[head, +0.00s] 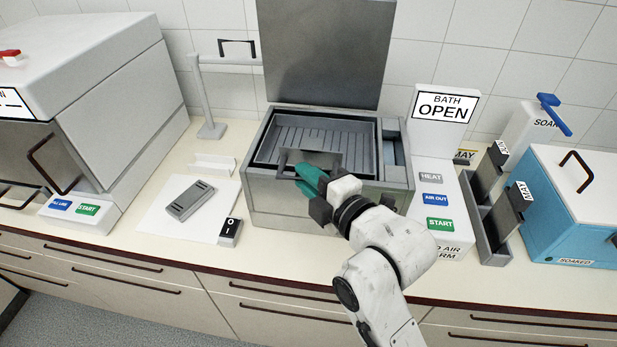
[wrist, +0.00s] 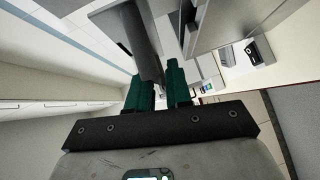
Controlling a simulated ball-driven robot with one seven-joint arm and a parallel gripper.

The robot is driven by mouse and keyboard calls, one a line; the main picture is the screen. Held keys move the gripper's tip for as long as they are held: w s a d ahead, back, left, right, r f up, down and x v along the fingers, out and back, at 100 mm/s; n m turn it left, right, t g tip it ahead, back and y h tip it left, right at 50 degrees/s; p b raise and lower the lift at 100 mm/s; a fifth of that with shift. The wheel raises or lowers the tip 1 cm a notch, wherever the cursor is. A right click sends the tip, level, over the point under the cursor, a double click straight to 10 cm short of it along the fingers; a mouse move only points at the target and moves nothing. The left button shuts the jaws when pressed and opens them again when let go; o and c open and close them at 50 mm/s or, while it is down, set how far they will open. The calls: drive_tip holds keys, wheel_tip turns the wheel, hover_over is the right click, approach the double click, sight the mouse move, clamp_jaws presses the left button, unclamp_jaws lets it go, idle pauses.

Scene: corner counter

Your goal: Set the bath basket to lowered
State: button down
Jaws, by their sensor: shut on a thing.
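The bath (head: 270,196) is a steel box with its lid (head: 325,50) standing up; its sign (head: 446,106) reads "BATH OPEN". The grey basket (head: 310,138), with a ribbed floor, sits inside, its rim close to the bath's top edge. A grey handle (head: 283,160) is at the basket's front. My gripper (head: 304,178) has teal fingers and reaches to this handle from the front right. It is shut on the handle, whose grip is partly hidden by the fingers. In the wrist view a grey plate (wrist: 143,45) lies between the fingers (wrist: 158,85).
A panel with HEAT (head: 431,177), AIR OUT and START buttons stands right of the bath. Farther right are dark card slots (head: 490,225) and a blue box (head: 570,210). A grey remote-like block (head: 190,200) lies left on a white sheet. A large white machine (head: 90,90) is far left.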

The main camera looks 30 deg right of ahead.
drive_tip(key=shift+f, duration=0.2)
wheel_tip(320, 180, down, 9)
drive_tip(key=b, duration=0.6)
drive_tip(key=c, duration=1.1)
unclamp_jaws()
drive_tip(key=shift+r, duration=0.1)
drive_tip(key=b+v, duration=0.1)
drive_tip(key=v, duration=0.9)
drive_tip(key=shift+s, duration=0.4)
